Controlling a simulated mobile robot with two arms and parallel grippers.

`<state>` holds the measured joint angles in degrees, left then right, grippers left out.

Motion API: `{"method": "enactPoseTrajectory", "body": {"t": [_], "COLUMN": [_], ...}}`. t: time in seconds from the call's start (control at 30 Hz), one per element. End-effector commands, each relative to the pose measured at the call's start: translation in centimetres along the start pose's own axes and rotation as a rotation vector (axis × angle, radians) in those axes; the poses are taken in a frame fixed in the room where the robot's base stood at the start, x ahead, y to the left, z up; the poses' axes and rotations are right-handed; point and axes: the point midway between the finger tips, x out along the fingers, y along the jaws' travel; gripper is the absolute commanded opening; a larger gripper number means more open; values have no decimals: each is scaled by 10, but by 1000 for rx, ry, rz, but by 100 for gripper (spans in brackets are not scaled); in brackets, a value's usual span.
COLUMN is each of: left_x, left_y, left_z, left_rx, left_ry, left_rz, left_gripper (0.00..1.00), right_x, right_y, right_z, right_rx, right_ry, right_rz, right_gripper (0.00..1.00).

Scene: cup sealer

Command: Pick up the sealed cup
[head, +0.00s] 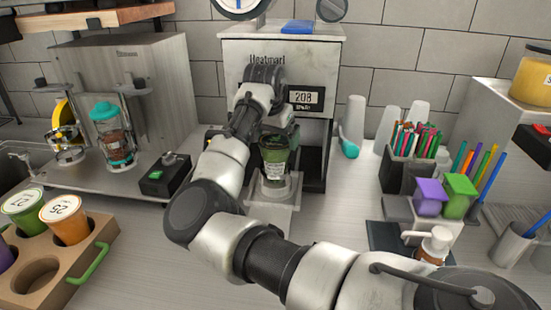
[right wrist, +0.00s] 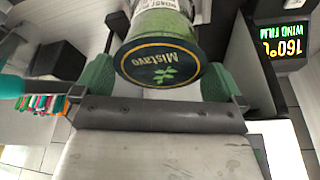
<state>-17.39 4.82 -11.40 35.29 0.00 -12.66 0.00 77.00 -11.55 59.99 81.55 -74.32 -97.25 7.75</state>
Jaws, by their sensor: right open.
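In the right wrist view the green fingers (right wrist: 158,80) are open, one on each side of the cup. I cannot tell whether either finger touches it. My left gripper is not in view.
A wooden cup tray (head: 112,232) with a green handle stands at lower left. A steel machine (head: 155,85) with a small black box (head: 166,174) is left of the sealer. White cups (head: 386,126), a straw holder (head: 398,172) and a pump bottle (head: 434,244) stand at right.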

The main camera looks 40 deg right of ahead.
Motion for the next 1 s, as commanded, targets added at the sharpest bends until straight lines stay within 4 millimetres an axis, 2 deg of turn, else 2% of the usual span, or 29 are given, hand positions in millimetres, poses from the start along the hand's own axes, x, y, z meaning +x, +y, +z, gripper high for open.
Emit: {"method": "enactPoseTrajectory", "body": {"t": [0.1,0.23,0.53,0.87,1.0], "left_x": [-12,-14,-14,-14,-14], "left_y": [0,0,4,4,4], "left_z": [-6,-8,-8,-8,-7], "left_rx": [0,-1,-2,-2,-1], "left_ry": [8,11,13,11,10], "left_rz": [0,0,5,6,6], "left_gripper": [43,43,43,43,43], "right_x": [16,33,39,39,38], "right_y": [-1,-1,-1,-1,-1], "right_z": [2,2,2,2,1], "right_rx": [-2,-1,0,0,1], "right_ry": [-3,-2,1,1,3], "right_rz": [3,1,0,0,-1], "right_gripper": [100,100,98,48,48]}}
